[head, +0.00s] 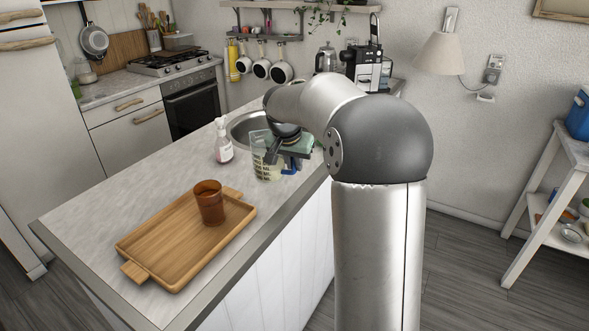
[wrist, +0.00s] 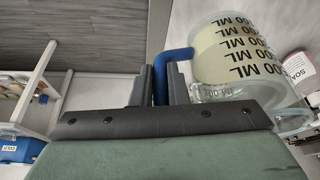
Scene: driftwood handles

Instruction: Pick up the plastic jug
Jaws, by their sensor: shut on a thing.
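The plastic jug (head: 262,160) is clear, with dark volume markings and a blue handle. In the head view it is at the far end of the island counter, beside the sink. My gripper (head: 288,163) is at the jug's right side, shut on the blue handle. In the wrist view the two dark fingers of my gripper (wrist: 160,85) close around the handle, and the jug's marked body (wrist: 238,55) is to the right. I cannot tell whether the jug's base touches the counter.
A soap bottle (head: 223,143) stands just left of the jug, and the sink (head: 243,126) is behind. A wooden tray (head: 180,262) with a brown cup (head: 209,203) lies nearer on the counter (head: 75,221). Bare counter lies between tray and jug.

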